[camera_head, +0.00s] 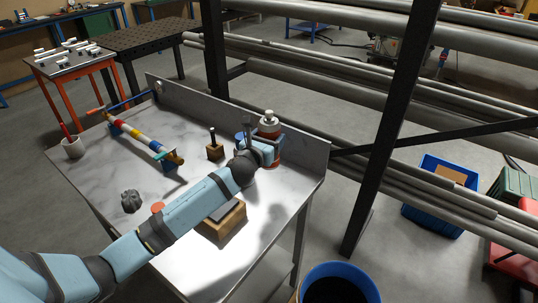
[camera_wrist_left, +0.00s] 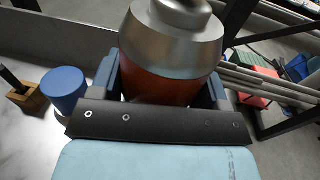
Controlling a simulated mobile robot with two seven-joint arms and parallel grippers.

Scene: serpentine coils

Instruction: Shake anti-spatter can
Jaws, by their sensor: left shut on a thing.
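The anti-spatter can (camera_head: 268,123) has an orange-red body, a silver shoulder and a pale cap. It stands out at the back right corner of the metal table in the head view. My left gripper (camera_head: 272,146) is shut around its body. In the left wrist view the can (camera_wrist_left: 172,50) fills the middle between the two blue-grey fingers of the left gripper (camera_wrist_left: 168,85). The can looks upright. My right gripper is not in view.
A blue-capped thing (camera_wrist_left: 64,90) stands close left of the gripper. A wooden block with an upright tool (camera_head: 214,150), a striped bar (camera_head: 145,140), a dark knob-like thing (camera_head: 131,201) and a cup (camera_head: 73,148) are on the table (camera_head: 108,165). A raised back edge (camera_head: 200,97) borders it.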

